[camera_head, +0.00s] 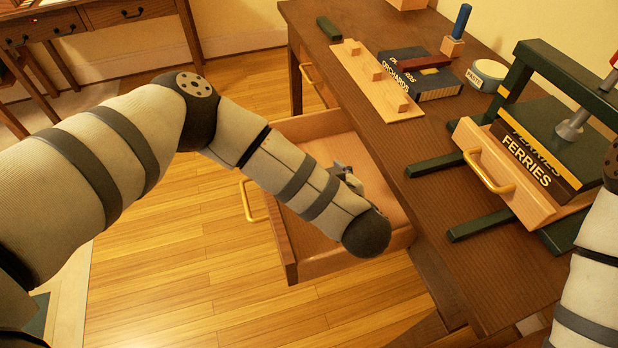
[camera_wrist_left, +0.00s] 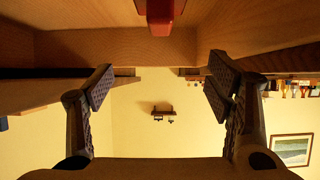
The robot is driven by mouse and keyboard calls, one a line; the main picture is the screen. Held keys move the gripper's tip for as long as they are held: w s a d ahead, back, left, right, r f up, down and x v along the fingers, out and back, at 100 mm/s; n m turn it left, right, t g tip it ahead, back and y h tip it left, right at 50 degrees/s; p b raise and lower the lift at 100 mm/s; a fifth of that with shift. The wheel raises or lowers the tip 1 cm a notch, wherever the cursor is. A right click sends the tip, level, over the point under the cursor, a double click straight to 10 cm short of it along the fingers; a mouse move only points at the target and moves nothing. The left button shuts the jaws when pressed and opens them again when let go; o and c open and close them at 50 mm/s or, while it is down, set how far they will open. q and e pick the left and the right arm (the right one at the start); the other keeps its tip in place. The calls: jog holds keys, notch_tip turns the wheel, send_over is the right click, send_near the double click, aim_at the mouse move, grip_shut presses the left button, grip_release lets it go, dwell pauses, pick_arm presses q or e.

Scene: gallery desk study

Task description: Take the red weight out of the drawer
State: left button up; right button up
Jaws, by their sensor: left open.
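The open drawer (camera_head: 328,263) sticks out from the left side of the dark desk (camera_head: 440,215). My left arm reaches over it, and my left gripper (camera_head: 346,177) is mostly hidden behind my wrist in the head view. In the left wrist view my left gripper (camera_wrist_left: 160,88) has its two fingers wide apart with nothing between them. A red block, which looks like the red weight (camera_wrist_left: 160,14), shows at the top middle of that view against the drawer's wood, beyond the fingertips. The weight is hidden in the head view.
On the desk are a wooden block with pegs (camera_head: 375,75), a dark blue book (camera_head: 425,80) with a dark red bar (camera_head: 423,62), a round tin (camera_head: 487,75) and a green press (camera_head: 575,110) holding a FERRIES book (camera_head: 530,155). My right arm is at the right edge.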

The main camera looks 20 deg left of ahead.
pick_arm(q)
jog(key=f, duration=0.5)
jog(key=shift+s+b, duration=0.2)
jog(key=shift+b, duration=0.1)
jog(key=x, duration=0.5)
jog(key=b+x, duration=0.1)
jog(key=x, duration=0.1)
jog(key=shift+w+a+r, duration=0.1)
jog(key=shift+w+r, duration=0.1)
jog(key=shift+w, duration=0.15)
jog(key=shift+r, duration=0.1)
pick_arm(e)
jog(key=s+f+g, duration=0.1)
jog(key=s+f, duration=0.1)
jog(key=shift+s+f, duration=0.25)
jog(key=shift+s, duration=0.05)
pick_arm(q)
jog(key=shift+w, duration=0.1)
grip_shut()
